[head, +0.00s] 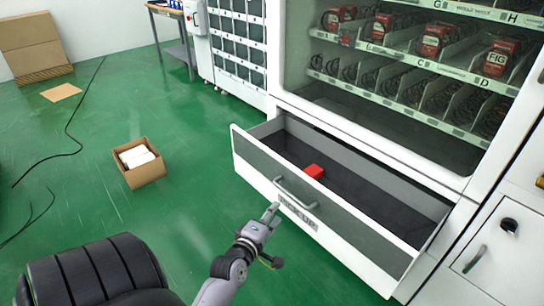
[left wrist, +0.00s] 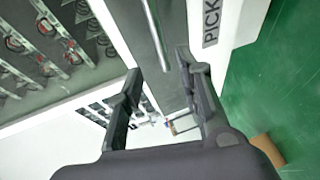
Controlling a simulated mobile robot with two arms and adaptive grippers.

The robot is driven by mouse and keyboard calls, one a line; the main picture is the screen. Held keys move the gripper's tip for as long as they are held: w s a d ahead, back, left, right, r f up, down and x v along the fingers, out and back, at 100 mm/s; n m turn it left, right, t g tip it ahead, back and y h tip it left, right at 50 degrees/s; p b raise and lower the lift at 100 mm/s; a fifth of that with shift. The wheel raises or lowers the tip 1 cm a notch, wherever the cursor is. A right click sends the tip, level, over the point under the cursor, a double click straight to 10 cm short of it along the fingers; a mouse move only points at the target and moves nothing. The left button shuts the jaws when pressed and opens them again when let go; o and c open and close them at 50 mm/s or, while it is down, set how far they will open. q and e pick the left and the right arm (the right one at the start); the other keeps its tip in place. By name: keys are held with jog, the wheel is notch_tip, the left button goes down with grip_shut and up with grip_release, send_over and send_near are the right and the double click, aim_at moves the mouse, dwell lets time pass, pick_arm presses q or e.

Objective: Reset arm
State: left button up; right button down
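My left gripper (head: 271,213) is in front of the open pickup drawer (head: 365,231), just below and left of its grey handle (head: 296,194). In the left wrist view, its two dark fingers (left wrist: 160,85) are spread apart with nothing seen held between them. A grey bar, which looks like the handle (left wrist: 155,35), shows beyond the fingertips; whether they touch cannot be told. A small red box (head: 314,172) lies inside the drawer near its front wall. My right gripper is in neither view.
The vending machine (head: 375,155) stands above the drawer, with red boxes on its upper shelf. An open carton (head: 139,177) with white contents sits on the green floor at left. Black cables (head: 70,135) lie farther left. The floor between carton and drawer is clear.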

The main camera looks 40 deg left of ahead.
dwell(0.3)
